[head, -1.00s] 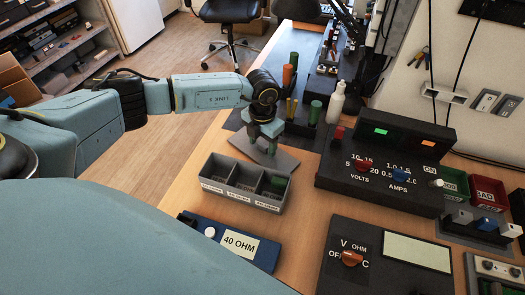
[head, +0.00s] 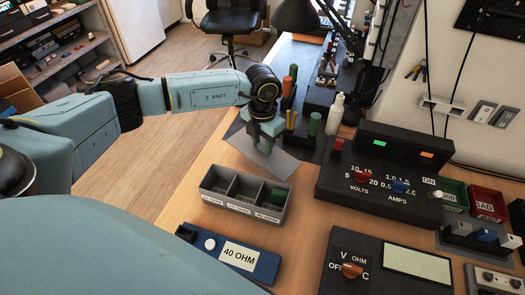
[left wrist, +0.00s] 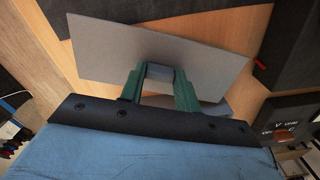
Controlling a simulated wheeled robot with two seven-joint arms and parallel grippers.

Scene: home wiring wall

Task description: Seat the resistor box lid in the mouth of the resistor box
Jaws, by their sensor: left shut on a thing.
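The resistor box (head: 228,205) is a grey open-topped tray with three labelled compartments, standing on the wooden bench. My left gripper (head: 265,144) is shut on the lid's raised grip. In the left wrist view, the green fingers of my left gripper (left wrist: 160,88) stand either side of the grip, with the lid (left wrist: 110,42) spreading out beyond them. My right gripper is not in view.
A blue 40 OHM unit (head: 205,255) sits in front of the box. A black power supply (head: 335,185) and a meter (head: 345,240) stand to the right. Pencils, a green cylinder (head: 314,124) and a white bottle (head: 335,112) stand behind the lid.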

